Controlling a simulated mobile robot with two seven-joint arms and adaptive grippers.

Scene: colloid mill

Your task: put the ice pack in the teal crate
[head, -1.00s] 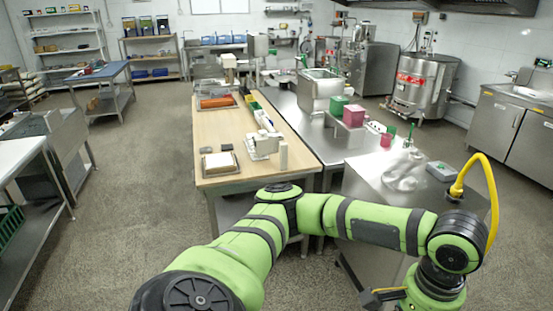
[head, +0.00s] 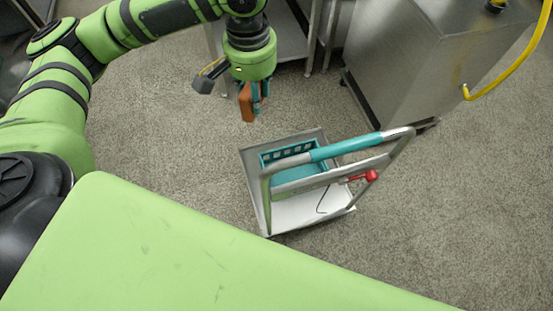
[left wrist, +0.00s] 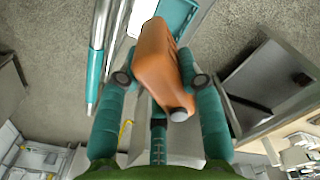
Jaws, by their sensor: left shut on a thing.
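The teal crate (head: 287,153) stands on a low cart, below and a little right of the gripper in the head view. Part of the crate also shows at the top of the left wrist view (left wrist: 178,14). The cart's handle partly hides the crate. My right gripper is out of view.
The cart (head: 297,212) has a pale platform and a metal handle with a teal grip (head: 345,147) rising over the crate's near side. A red-handled thing (head: 364,177) is at the handle's right. A steel cabinet (head: 420,60) stands behind right. Floor left of the cart is clear.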

